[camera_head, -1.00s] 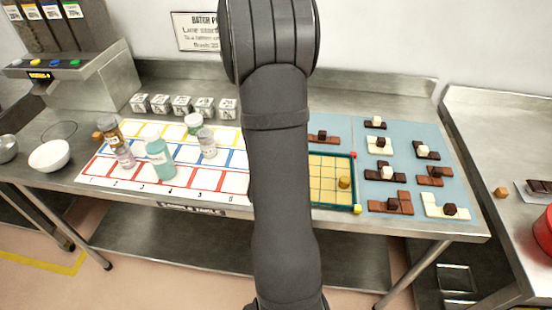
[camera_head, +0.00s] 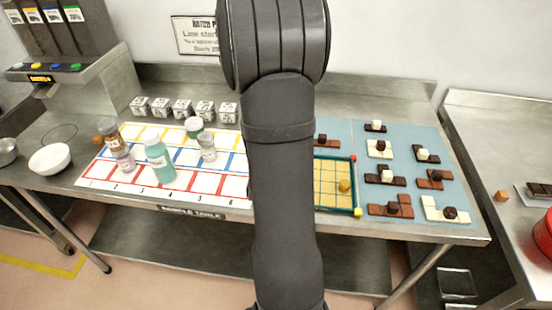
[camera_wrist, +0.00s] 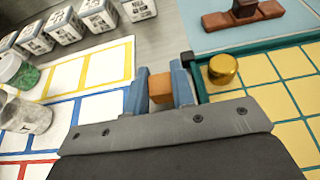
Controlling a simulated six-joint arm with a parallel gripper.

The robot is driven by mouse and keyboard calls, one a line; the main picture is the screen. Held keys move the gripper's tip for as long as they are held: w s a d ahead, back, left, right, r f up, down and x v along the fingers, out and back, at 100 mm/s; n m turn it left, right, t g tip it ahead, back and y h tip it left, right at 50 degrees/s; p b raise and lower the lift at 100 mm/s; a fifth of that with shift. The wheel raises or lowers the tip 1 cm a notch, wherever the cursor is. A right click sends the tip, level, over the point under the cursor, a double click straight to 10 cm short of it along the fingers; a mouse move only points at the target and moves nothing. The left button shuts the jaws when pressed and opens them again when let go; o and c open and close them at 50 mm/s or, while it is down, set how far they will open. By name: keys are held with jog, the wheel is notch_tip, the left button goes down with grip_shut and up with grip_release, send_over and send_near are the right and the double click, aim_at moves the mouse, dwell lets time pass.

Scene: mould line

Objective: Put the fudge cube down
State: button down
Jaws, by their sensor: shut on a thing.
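My gripper (camera_wrist: 158,88) shows in the wrist view with its two blue fingers shut on an orange-brown fudge cube (camera_wrist: 161,87). The cube sits between the fingers, with the coloured card on the left and the teal rim of the tray just to the right. How high it is above the table I cannot tell. In the head view my own arm hides the gripper and the cube.
A card with coloured squares (camera_head: 208,180) lies left, with several bottles, including a teal one (camera_head: 160,160). Several white-labelled cubes (camera_head: 181,109) stand behind it. A blue mat (camera_head: 350,130) on the right bears several chocolate pieces. Another orange-brown cube (camera_head: 501,195) lies on the right table.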

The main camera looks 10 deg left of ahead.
jog(key=shift+r, duration=3.95)
jog(key=shift+w, duration=0.1)
jog(key=w+d+r+m+g+h, duration=0.1)
jog(key=w+d+r+m+h, duration=0.15)
jog(key=w+d, duration=0.4)
jog(key=w+d+r+m+g+h, duration=0.1)
jog(key=w+d+m+h, duration=0.15)
jog(key=d, duration=0.65)
jog(key=w+d+r+m+g+h, duration=0.1)
jog(key=w+d+r+m+h, duration=0.15)
jog(key=w+d, duration=0.4)
jog(key=s+d+m+g+h, duration=0.1)
jog(key=d+m+g+h, duration=0.45)
jog(key=d, duration=1.95)
jog(key=s+d+f+m+g, duration=0.25)
jog(key=s+d, duration=0.45)
jog(key=d, duration=0.4)
jog(key=s+d+f+m+g, duration=0.1)
jog(key=s+d+m+g, duration=0.3)
jog(key=s+d, duration=0.5)
jog(key=s+d+f+m+g, duration=0.1)
jog(key=s+d+m+g, duration=0.3)
jog(key=d, duration=0.9)
jog(key=n, duration=0.1)
send_over(522, 178)
notch_tip(522, 178, down, 7)
jog(key=shift+f, duration=0.1)
jog(key=shift+w+f, duration=0.1)
jog(key=shift+f, duration=1.95)
